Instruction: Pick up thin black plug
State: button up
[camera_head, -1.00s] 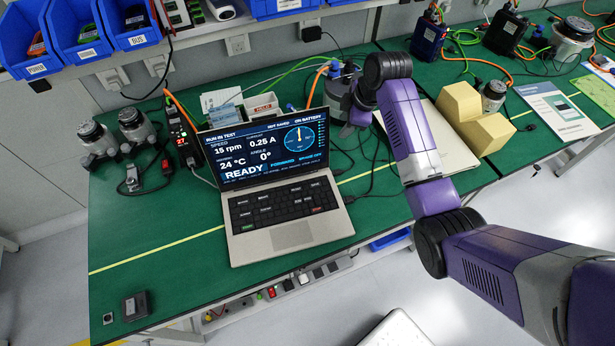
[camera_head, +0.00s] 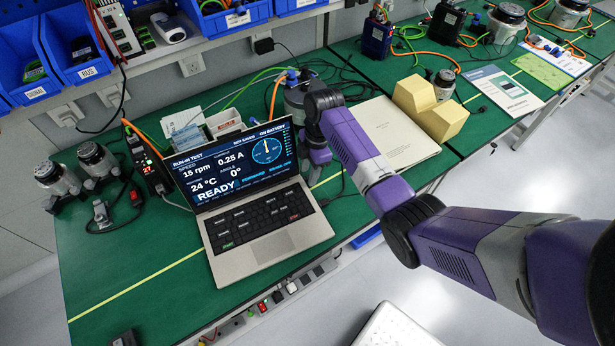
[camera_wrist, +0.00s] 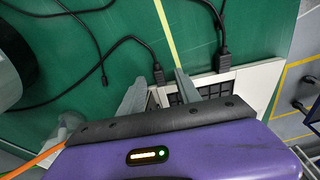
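In the wrist view, my gripper (camera_wrist: 160,88) is open, with one grey finger on each side of a black plug (camera_wrist: 158,73) on a dark cable. The plug lies between the finger lines near the laptop's edge; I cannot tell whether either finger touches it. A second, larger black plug (camera_wrist: 222,62) sits at the laptop's edge, right of the right finger. A thin black cable end (camera_wrist: 104,79) lies on the green table left of the fingers. Which of these is the thin plug is unclear.
The open laptop (camera_head: 265,240) stands on the green table (camera_head: 130,285), close to my gripper. A grey round motor (camera_head: 300,95) is behind my wrist. A paper folder (camera_head: 390,135) and a yellow block (camera_head: 432,108) lie to the right. Loose cables cross the table.

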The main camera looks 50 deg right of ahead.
jog(key=shift+a+f, duration=0.1)
jog(key=shift+f, duration=0.35)
grip_shut()
jog(key=shift+r, duration=0.15)
